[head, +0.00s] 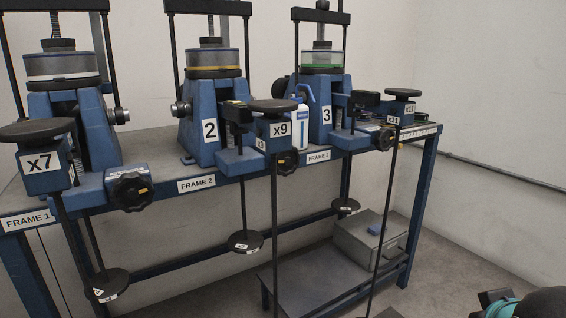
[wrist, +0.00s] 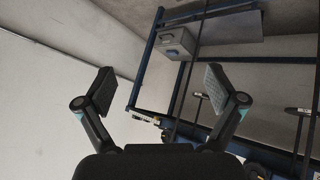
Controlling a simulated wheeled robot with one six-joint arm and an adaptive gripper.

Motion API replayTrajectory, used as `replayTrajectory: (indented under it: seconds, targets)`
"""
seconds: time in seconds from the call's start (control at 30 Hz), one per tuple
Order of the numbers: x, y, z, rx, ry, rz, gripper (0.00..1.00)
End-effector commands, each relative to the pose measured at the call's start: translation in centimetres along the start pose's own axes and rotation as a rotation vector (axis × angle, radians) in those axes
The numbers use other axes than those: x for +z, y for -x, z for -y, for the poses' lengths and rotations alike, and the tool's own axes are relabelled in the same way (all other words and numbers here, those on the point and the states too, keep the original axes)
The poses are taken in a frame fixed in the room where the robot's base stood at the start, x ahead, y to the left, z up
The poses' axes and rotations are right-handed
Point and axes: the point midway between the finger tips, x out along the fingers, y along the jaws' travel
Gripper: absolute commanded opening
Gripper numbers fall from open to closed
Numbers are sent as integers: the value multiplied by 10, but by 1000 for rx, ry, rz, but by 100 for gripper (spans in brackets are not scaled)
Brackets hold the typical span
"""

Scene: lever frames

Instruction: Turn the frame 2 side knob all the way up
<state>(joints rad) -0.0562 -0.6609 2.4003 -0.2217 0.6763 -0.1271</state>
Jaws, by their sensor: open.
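Frame 2 (head: 209,130) is a blue press-like stand in the middle of the bench in the head view, marked with a 2. A round silver knob (head: 180,108) sits on its left side. A black star-shaped knob (head: 285,162) is on the front block below the x9 label (head: 281,129). How far either knob is turned cannot be told. My gripper (wrist: 165,88) is open and empty in the wrist view, fingers wide apart. It is well away from frame 2 and touches nothing. Neither frame 2 knob shows clearly in the wrist view.
Frame 1 (head: 92,125) stands left and frame 3 (head: 327,117) right on the same bench. A white-and-blue bottle (head: 300,128) stands between frames 2 and 3. Thin rods and round weights (head: 245,241) hang in front. A grey box (head: 368,240) sits on the low shelf.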

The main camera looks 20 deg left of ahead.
Motion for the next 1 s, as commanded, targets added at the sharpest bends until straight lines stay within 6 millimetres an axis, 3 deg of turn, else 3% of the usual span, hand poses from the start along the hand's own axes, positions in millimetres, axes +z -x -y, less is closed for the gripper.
replayTrajectory:
  seconds: [0.03, 0.13, 0.2, 0.3, 0.43, 0.6, 0.7, 1.0]
  targets:
    - [-27, -14, -4, 44, 131, -86, 94]
    - [-98, -21, -6, 146, 436, -283, 94]
    - [-149, -21, 5, 217, 656, -426, 94]
    - [-213, -14, 38, 314, 974, -635, 94]
    - [-272, 0, 99, 430, 1345, -902, 94]
    - [-300, 16, 174, 538, 1710, -1173, 94]
    - [-303, 21, 199, 574, 1829, -1269, 94]
    - [-313, 20, 222, 593, 1903, -1330, 94]
